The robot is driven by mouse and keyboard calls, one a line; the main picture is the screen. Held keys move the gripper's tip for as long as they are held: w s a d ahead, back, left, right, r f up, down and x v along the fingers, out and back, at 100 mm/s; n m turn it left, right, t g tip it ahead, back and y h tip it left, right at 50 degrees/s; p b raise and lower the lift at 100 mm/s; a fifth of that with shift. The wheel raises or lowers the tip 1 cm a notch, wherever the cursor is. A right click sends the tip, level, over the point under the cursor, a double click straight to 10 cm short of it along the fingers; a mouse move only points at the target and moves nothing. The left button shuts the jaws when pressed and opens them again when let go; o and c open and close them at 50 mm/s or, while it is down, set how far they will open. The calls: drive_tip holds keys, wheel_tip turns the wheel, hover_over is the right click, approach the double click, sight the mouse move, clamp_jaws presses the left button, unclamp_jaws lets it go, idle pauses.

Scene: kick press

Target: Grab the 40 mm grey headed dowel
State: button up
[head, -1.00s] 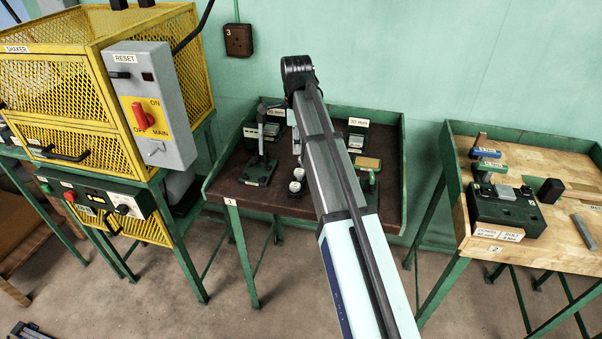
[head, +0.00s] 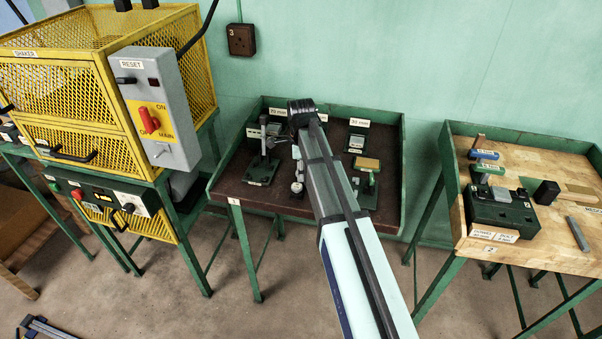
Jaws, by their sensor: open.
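I cannot single out the 40 mm grey headed dowel. A dark block (head: 495,212) on the right bench carries small grey pieces on top, too small to identify. Two white labels (head: 494,235) at its front edge seem to read dowel and bolt, but the print is barely legible. My arm reaches up the middle of the head view, and its black end joint is over the middle bench (head: 235,190).
The middle bench holds a dark stand (head: 263,165), a small round pale-topped piece (head: 297,188) and a green fixture (head: 367,190). A yellow mesh shaker cage (head: 60,85) with a grey control box (head: 160,110) stands left. A grey bar (head: 577,233) lies on the right bench (head: 545,255).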

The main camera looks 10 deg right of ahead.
drive_tip(key=shift+f, duration=0.7)
clamp_jaws()
drive_tip(key=shift+r, duration=0.2)
wheel_tip(320, 180, up, 20)
drive_tip(key=b, duration=0.5)
drive_tip(key=shift+f, duration=0.15)
